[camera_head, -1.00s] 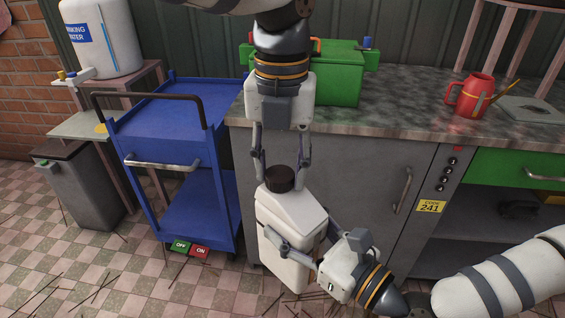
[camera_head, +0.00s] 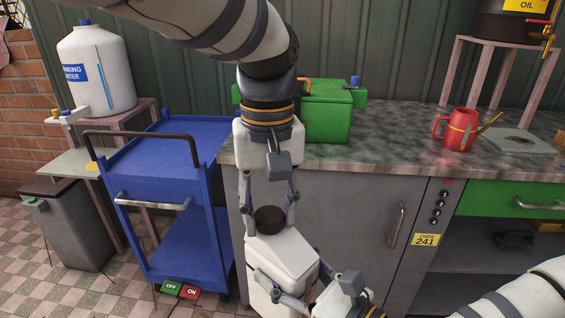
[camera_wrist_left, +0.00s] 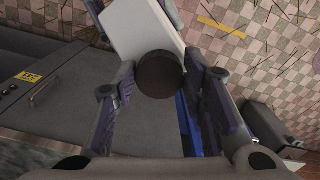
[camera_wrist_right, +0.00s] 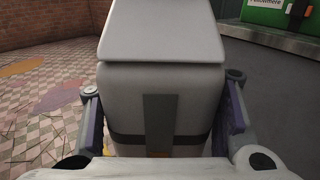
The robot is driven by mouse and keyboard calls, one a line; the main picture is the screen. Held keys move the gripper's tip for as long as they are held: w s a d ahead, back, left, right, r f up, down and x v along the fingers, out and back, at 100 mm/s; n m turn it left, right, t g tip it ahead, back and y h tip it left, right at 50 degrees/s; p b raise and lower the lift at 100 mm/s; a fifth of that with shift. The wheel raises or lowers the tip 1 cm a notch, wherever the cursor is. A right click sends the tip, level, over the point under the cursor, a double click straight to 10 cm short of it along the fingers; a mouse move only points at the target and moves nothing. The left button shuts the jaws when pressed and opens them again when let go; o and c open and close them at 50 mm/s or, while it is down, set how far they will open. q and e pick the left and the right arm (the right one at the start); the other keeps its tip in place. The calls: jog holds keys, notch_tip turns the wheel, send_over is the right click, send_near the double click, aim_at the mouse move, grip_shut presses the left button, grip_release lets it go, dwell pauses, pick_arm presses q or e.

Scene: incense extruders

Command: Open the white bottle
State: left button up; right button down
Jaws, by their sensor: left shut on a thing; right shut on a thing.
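The white bottle (camera_head: 285,250) is upright in front of the counter, with a dark brown round cap (camera_head: 270,219) on top. My left gripper (camera_head: 268,217) comes down from above and is shut on the cap, one finger on each side. The left wrist view shows the cap (camera_wrist_left: 160,74) between the finger ends and the white bottle (camera_wrist_left: 140,30) beyond it. My right gripper (camera_head: 288,291) is shut on the bottle's body from the side. In the right wrist view the bottle (camera_wrist_right: 163,70) fills the space between its fingers. The bottle's lower part is cut off in the head view.
A blue trolley (camera_head: 185,150) stands to the left, with a grey bin (camera_head: 70,230) beyond it. The counter (camera_head: 395,145) behind holds a green box (camera_head: 325,112) and a red mug (camera_head: 456,130). Green and red OFF/ON blocks (camera_head: 180,289) are on the floor by the trolley.

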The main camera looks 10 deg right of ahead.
pick_arm(q)
jog(key=n, duration=0.7)
jog(key=shift+r, duration=0.2)
jog(key=n, duration=0.5)
jog(key=shift+d+n, duration=0.2)
jog(key=shift+n, duration=1.2)
jog(key=shift+s+d+f, duration=0.1)
jog(key=o, duration=1.3)
